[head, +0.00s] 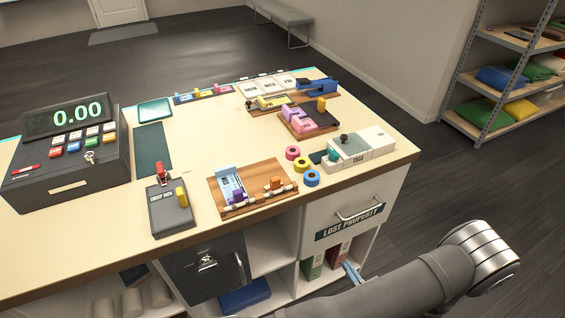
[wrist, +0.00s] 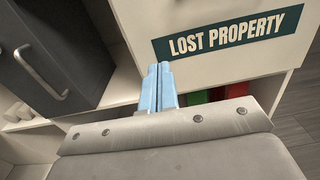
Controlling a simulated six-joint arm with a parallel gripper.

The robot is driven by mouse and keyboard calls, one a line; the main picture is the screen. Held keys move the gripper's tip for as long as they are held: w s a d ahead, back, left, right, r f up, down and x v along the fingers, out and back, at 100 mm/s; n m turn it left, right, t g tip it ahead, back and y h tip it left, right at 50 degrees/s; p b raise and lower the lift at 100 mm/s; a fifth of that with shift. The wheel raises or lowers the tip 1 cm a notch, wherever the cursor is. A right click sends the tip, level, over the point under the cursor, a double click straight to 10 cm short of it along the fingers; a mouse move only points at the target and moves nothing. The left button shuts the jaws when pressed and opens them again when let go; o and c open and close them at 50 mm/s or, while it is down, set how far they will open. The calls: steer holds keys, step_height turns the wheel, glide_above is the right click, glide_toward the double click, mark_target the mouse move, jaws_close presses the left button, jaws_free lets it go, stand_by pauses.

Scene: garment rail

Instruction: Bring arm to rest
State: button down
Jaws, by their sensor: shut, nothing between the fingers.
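My arm reaches in from the lower right of the head view, in front of the counter (head: 110,262). My gripper (head: 352,273) is low, near the front of the open shelf under the lost property drawer (head: 345,212). In the wrist view, the light blue fingers of my gripper (wrist: 158,72) are pressed together with nothing between them. They point toward the counter front, just below and left of the drawer's label. The rest of the gripper is partly hidden behind my arm in the head view.
A dark cabinet door (head: 205,268) with a handle is left of the drawer. The countertop holds a cash register (head: 68,150), a wooden board (head: 252,188) and tape rolls (head: 302,164). Open floor (head: 440,180) lies to the right.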

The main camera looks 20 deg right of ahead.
mark_target(322, 228)
steer(key=w, duration=1.4)
steer(key=shift+w, duration=0.1)
